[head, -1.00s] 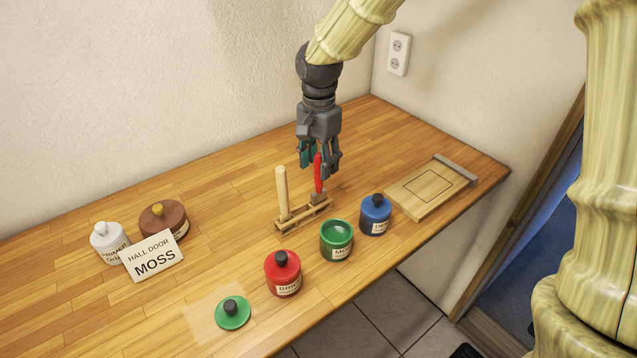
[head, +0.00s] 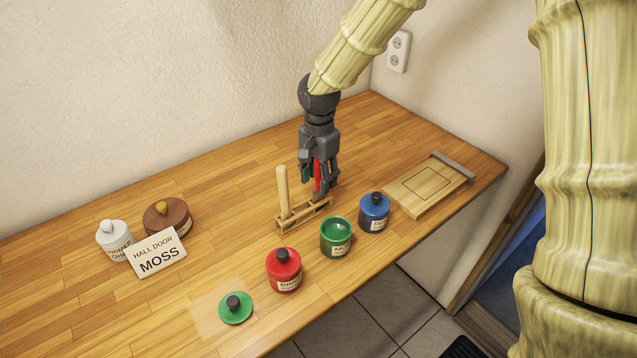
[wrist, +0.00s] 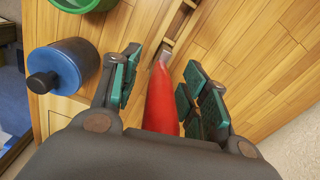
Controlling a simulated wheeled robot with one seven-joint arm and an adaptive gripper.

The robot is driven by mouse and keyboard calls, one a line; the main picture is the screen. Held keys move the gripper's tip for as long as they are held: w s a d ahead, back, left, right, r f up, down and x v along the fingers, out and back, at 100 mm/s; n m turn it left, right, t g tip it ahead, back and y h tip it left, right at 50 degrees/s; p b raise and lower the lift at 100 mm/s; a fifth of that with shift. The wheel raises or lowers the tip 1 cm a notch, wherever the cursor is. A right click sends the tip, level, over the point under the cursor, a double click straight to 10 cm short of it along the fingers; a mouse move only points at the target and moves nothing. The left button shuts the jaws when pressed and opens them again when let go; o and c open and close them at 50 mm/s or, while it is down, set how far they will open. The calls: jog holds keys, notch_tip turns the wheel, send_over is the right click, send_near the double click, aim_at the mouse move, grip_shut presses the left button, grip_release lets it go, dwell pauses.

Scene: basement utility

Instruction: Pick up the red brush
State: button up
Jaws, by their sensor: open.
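The red brush (head: 318,175) stands upright in the right part of a small wooden rack (head: 291,224) on the bench. My gripper (head: 319,185) points down over it, open, with its fingers on either side of the red handle. In the wrist view the red handle (wrist: 162,100) lies between the teal finger pads of my gripper (wrist: 160,88), with gaps showing on both sides. The brush's lower end is partly hidden by the fingers in the head view.
A pale-handled brush (head: 283,190) stands in the rack's left part. An open green pot (head: 336,240), a blue pot (head: 373,216) and a red pot (head: 284,275) stand in front. A wooden board (head: 425,190) lies to the right. A MOSS card (head: 157,254) stands left.

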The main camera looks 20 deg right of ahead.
grip_shut()
jog(key=shift+r+b, duration=1.35)
jog(key=shift+r, duration=3.7)
